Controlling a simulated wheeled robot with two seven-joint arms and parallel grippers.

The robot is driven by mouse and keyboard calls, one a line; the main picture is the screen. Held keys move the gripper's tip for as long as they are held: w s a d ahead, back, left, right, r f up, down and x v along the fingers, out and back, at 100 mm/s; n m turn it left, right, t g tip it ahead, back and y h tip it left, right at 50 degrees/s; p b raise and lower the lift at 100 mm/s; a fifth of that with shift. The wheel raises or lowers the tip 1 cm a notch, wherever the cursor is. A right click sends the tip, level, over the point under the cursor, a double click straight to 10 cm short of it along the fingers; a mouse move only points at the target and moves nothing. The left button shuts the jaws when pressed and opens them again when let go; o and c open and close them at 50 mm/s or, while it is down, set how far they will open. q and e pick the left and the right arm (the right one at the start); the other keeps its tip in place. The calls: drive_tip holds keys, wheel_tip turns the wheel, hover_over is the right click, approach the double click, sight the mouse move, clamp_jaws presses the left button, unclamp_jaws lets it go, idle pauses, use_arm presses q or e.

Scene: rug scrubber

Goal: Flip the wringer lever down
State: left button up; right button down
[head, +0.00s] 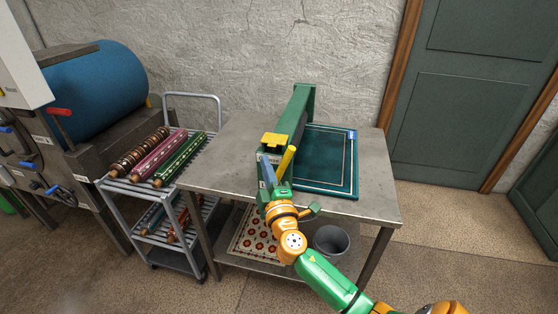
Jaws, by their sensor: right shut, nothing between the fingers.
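The wringer (300,105) is a long green frame standing on the metal table, with a yellow block (274,140) at its near end. A yellow bar (287,161), seemingly the lever, points up and tilts a little right beside that near end. My right gripper (268,171) is shut and empty, with its blue fingers pointing up at the near end of the wringer, just left of the yellow bar. I cannot tell if it touches the bar. My gripper and wrist hide the bar's lower end. My left gripper is not in view.
A teal rug (325,165) lies on the table (225,165) right of the wringer. A grey bucket (332,241) and a patterned rug (247,238) are on the lower shelf. A cart (190,112) with rolled rugs and a blue drum machine (95,85) stand left.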

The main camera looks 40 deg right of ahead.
sight(285, 161)
drive_tip(key=d, duration=0.2)
drive_tip(key=d+f, duration=0.1)
drive_tip(key=shift+s+d, duration=0.15)
drive_tip(key=shift+d, duration=0.25)
